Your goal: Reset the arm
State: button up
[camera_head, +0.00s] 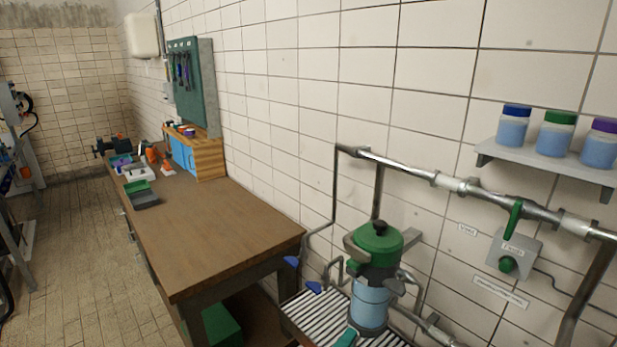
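My gripper and arm do not show clearly in the head view, so I cannot see the gripper's state. A green-lidded pot or pump vessel (376,244) with a light blue lower body (369,304) stands on a slatted grate (307,309) at the lower right. A steel pipe (407,171) runs along the tiled wall above it. A grey box (513,252) with a green upright lever and a green knob is fixed to the wall under the pipe.
A brown workbench (215,235) runs along the wall, its near part bare; tools and small boxes crowd its far end. A shelf (550,165) at right holds three blue jars. Metal equipment (12,115) stands at the left edge. The tiled floor (75,255) between is clear.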

jog(key=s+a+f+m+y, duration=0.1)
jog(key=s+a+f+y, duration=0.25)
jog(key=s+f, duration=0.4)
jog(key=s+a+f+y, duration=0.3)
jog(key=s+f+y, duration=0.1)
jog(key=s+f, duration=0.4)
jog(key=s+a+m+t+y, duration=0.1)
jog(key=s+m, duration=0.8)
jog(key=s, duration=1)
jog(key=shift+a+f+y, duration=0.2)
jog(key=shift+f+y, duration=0.05)
jog(key=shift+y, duration=0.5)
jog(key=shift+s+d+m, duration=0.1)
jog(key=shift+d+m, duration=0.1)
jog(key=shift+m, duration=0.1)
